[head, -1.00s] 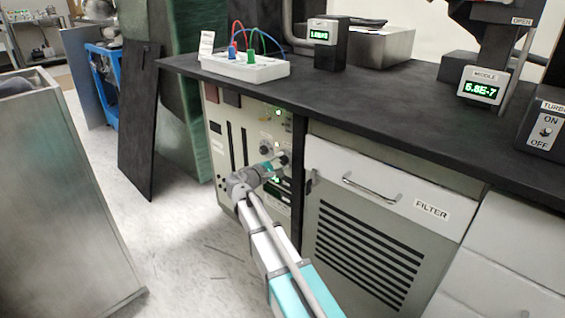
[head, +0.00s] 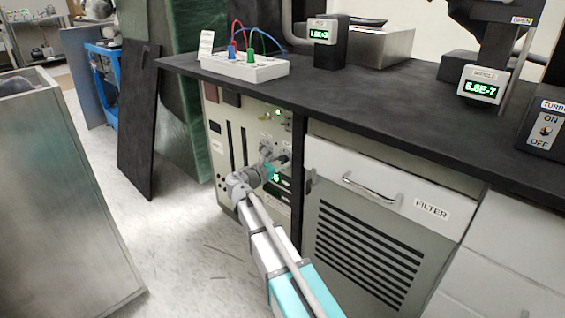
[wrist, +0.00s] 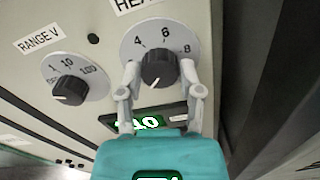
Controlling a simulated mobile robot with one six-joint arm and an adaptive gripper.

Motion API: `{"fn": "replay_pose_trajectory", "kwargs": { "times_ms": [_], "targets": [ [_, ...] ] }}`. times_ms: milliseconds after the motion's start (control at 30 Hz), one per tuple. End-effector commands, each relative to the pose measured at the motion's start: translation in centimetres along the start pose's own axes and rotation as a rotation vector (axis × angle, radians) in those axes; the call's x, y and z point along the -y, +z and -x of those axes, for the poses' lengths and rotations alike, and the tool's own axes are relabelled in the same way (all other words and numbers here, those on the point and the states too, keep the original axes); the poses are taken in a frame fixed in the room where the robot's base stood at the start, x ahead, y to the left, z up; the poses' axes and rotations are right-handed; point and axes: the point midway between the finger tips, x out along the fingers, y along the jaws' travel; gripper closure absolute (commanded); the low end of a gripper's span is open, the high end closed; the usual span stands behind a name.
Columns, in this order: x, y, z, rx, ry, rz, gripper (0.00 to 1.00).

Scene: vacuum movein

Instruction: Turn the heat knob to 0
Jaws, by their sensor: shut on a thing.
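The heat knob (wrist: 159,67) is a dark round knob on a grey dial, with 4, 6 and 8 showing, under a partly cut-off label beginning "HEA" in the wrist view. Its white pointer mark is toward the bottom of the picture, slightly left. My gripper (wrist: 161,80) is shut on the heat knob, one finger on each side. In the head view my gripper (head: 277,156) is at the front panel of the cabinet under the counter; the knob is mostly hidden there. A green display (wrist: 145,123) below the knob is partly covered by my gripper.
The RANGE V knob (wrist: 70,88) is left of the heat knob. A dark post edge stands close on the right. The black counter (head: 330,95) overhangs the panel (head: 219,146). A filter cabinet (head: 370,235) is right of my arm. Open floor (head: 190,265) lies left.

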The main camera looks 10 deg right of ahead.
Motion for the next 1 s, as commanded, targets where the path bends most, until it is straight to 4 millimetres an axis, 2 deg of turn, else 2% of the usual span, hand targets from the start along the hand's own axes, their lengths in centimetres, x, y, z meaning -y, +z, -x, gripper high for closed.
{"fn": "replay_pose_trajectory", "kwargs": {
  "times_ms": [33,600,633,800,1000],
  "targets": [
    [-0.45,-0.1,0.24,-0.003,0.012,0.017,1.0],
    [-0.47,-0.07,0.21,-0.001,0.012,0.063,1.0],
    [-0.47,-0.07,0.21,-0.001,0.012,0.063,0.49],
    [-0.34,-0.04,0.13,0.0,0.008,0.062,0.18],
    [-0.17,-0.02,0.04,0.0,0.005,0.061,0.18]
  ]
}}
